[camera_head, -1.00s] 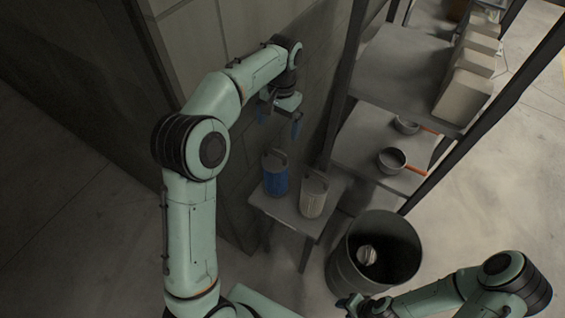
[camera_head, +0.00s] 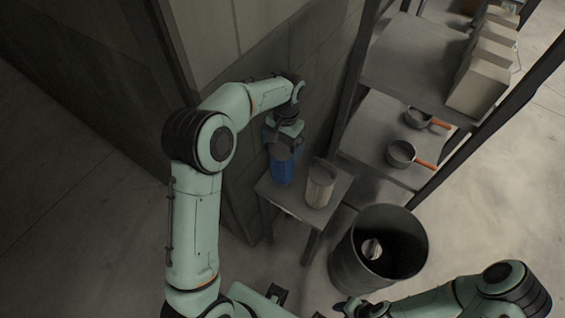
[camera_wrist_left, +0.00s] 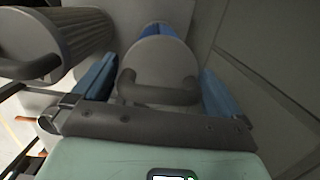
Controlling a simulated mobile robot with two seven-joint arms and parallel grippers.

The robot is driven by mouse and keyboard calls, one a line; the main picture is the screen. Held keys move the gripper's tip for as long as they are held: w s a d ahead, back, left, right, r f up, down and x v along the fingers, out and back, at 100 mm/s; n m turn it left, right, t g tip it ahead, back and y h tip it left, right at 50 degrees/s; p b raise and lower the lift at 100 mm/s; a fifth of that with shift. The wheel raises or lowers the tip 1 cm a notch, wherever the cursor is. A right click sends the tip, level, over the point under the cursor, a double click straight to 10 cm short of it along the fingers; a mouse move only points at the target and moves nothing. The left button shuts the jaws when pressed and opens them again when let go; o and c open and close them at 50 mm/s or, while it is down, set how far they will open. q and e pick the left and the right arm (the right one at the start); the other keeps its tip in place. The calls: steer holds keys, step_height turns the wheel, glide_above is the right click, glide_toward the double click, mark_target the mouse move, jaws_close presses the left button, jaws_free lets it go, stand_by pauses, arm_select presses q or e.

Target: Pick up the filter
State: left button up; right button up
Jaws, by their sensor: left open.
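A blue filter (camera_head: 283,171) with a grey top and a dark loop handle stands upright on a small grey table (camera_head: 327,211). A beige pleated filter (camera_head: 319,187) stands to its right. My left gripper (camera_head: 283,145) is open at the top of the blue filter. In the left wrist view the blue filter's grey lid (camera_wrist_left: 160,60) and handle (camera_wrist_left: 158,95) lie between the two blue fingers. I cannot tell whether the fingers touch it. The beige filter (camera_wrist_left: 55,42) is at the upper left there. My right gripper (camera_head: 350,306) is low in the head view, its jaws unclear.
A dark barrel (camera_head: 345,258) stands right of the table with a pale round thing inside (camera_head: 372,248). A metal shelf (camera_head: 375,135) behind holds two pans with orange handles and several boxes (camera_head: 478,88). A wall rises close behind the blue filter.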

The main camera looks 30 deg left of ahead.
arm_select(q)
steer(key=c, duration=0.8)
steer(key=shift+w, duration=0.1)
steer(key=shift+c, duration=0.5)
steer(key=shift+r, duration=0.2)
